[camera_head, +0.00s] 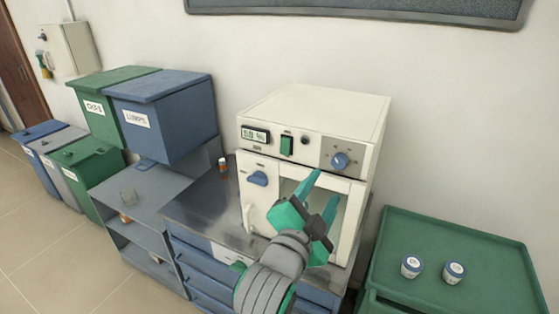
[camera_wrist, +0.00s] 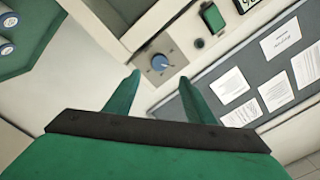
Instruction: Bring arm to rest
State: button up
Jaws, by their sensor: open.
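My gripper (camera_head: 324,188) is in front of the white muffle furnace (camera_head: 312,106) in the head view, with its two green fingers spread and nothing between them. The fingers point up toward the furnace's front. My gripper also shows open and empty in the wrist view (camera_wrist: 160,90), where the furnace's blue knob (camera_wrist: 159,62) lies beyond the fingertips. The furnace has a lit display (camera_head: 255,134), a green switch (camera_head: 287,146) and a blue knob (camera_head: 341,161). My gripper and arm hide part of the furnace's lower front. I cannot tell whether the fingers touch the furnace.
The furnace stands on a metal-topped cabinet (camera_head: 200,205). A small orange bottle (camera_head: 222,166) stands left of it. A green cart (camera_head: 450,245) with two white jars (camera_head: 411,266) is at the right. Bins (camera_head: 165,115) and a grey shelf (camera_head: 135,190) are at the left. The left floor is clear.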

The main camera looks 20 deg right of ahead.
jog(key=shift+f, duration=0.1)
jog(key=s+a+f+n+t+y, duration=0.25)
jog(key=a+f+n, duration=0.25)
jog(key=f, duration=0.3)
jog(key=s+a+f+n+t+y, duration=0.1)
jog(key=a+f+n+y, duration=0.2)
jog(key=a+f+n, duration=0.45)
jog(key=s+a+f+n+t+y, duration=0.2)
jog(key=a+f+n+y, duration=0.15)
jog(key=f, duration=0.65)
jog(key=s+a+f+n+y, duration=0.1)
jog(key=s+a+f, duration=0.2)
jog(key=s, duration=0.5)
jog(key=s+a+f+n+g+y, duration=0.1)
jog(key=s+a+f+y, duration=0.1)
jog(key=s+a, duration=0.3)
jog(key=s+a+f+n+g+y, duration=0.1)
jog(key=s+a+f, duration=0.3)
jog(key=s, duration=0.8)
jog(key=shift+a+f+n+y, duration=0.15)
jog(key=shift+f+n+y, duration=0.15)
jog(key=shift+f, duration=0.2)
jog(key=shift+w, duration=0.1)
